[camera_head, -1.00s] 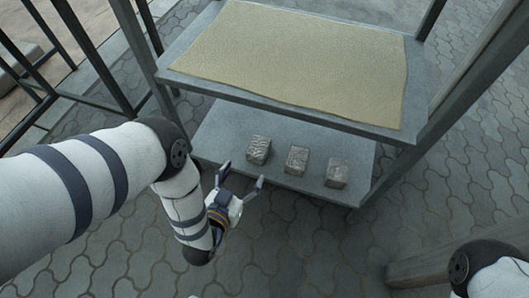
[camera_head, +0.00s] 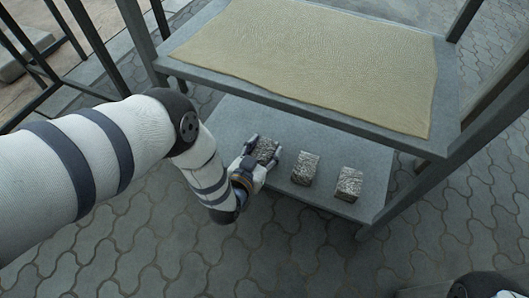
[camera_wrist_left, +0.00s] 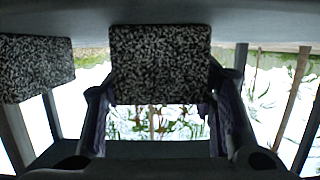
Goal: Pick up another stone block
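Three rough grey stone blocks stand in a row on the lower shelf (camera_head: 228,118). The left block (camera_head: 265,151) is between the two fingers of my left gripper (camera_head: 264,153). The middle block (camera_head: 305,168) and the right block (camera_head: 348,184) stand apart from it. In the left wrist view, the straddled block (camera_wrist_left: 160,65) is centred, with one finger of my left gripper (camera_wrist_left: 160,112) at each side. The fingers are spread about the block's width; firm contact is not clear. A second block (camera_wrist_left: 36,68) shows at the left. My right gripper is out of view.
An upper shelf with a beige sheet (camera_head: 310,55) overhangs the back of the lower shelf. Dark frame posts (camera_head: 138,40) stand at its corners. Patterned paving (camera_head: 290,250) in front is clear.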

